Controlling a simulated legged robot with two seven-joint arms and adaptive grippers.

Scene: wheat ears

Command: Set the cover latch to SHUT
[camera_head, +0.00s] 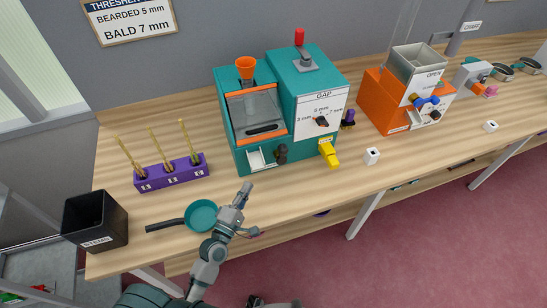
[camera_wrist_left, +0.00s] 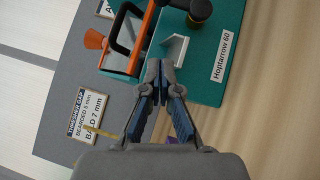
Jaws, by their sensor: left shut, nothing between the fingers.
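The teal thresher (camera_head: 235,152) stands against the wall. Its cover (camera_head: 255,104), orange-framed with a clear panel and a black handle, looks down. A black knob (camera_head: 281,153) and a yellow lever (camera_head: 328,153) sit on its front; I cannot tell which part is the cover latch or read its setting. My left gripper (camera_head: 244,187) is shut and empty, apart from the thresher, in front of and below the white chute (camera_head: 258,158). The left wrist view shows its closed fingers (camera_wrist_left: 160,66) pointing toward the chute (camera_wrist_left: 174,50) and the black knob (camera_wrist_left: 200,9). My right gripper is not in view.
A teal pan (camera_head: 202,215) lies by my left arm. A purple rack (camera_head: 172,174) with wheat ears and a black bin (camera_head: 96,222) stand left. An orange machine (camera_head: 372,98) marked OPEN stands right.

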